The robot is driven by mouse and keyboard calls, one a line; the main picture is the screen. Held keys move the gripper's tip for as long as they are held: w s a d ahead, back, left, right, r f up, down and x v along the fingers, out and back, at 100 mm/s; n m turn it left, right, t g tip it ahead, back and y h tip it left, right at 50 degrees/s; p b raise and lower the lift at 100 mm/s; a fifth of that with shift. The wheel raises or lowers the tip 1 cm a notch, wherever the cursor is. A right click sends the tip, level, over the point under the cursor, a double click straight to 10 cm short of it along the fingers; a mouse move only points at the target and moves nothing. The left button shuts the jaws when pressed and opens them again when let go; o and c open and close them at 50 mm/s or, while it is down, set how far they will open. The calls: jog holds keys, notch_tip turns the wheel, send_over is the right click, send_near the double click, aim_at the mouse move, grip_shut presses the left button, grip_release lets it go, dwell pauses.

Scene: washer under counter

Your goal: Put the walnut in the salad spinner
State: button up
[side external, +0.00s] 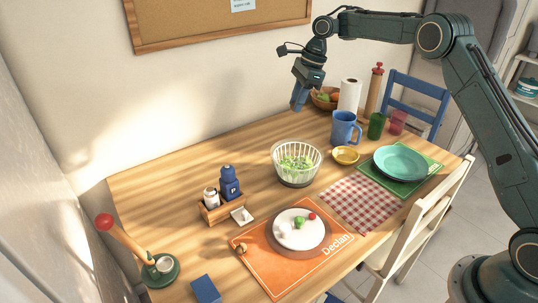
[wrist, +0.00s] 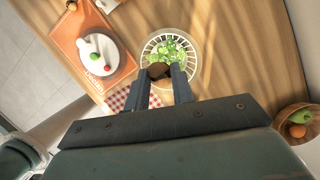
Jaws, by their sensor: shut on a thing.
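My gripper (side external: 298,106) is high above the back of the table, fingers pointing down. In the wrist view its fingertips (wrist: 159,76) are shut on a dark brown roundish thing, which looks like the walnut (wrist: 158,70). I cannot make the walnut out in the side view. The salad spinner (side external: 296,179) is a clear ribbed bowl with green leaves inside, standing on the table below my gripper. In the wrist view the spinner's rim (wrist: 193,47) shows just beyond the fingertips, and the walnut overlaps its near edge. The walnut is apart from the bowl, in the air.
A small brown thing (side external: 242,248) lies on the orange placemat (side external: 275,275) by a plate (side external: 300,240). A blue mug (side external: 343,128) and yellow dish (side external: 345,155) stand right of the spinner. A condiment caddy (side external: 222,211) stands left. Bare table lies behind the spinner.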

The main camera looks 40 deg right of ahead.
send_over(293, 167)
notch_tip(293, 167, down, 19)
jog(key=shift+f, duration=0.2)
dwell(0.8)
jog(key=shift+f, duration=0.6)
jog(key=o, duration=1)
jog(key=shift+c, duration=0.2)
jog(key=shift+r, duration=0.1)
jog(key=shift+r, duration=0.45)
jog(key=v, duration=1.2)
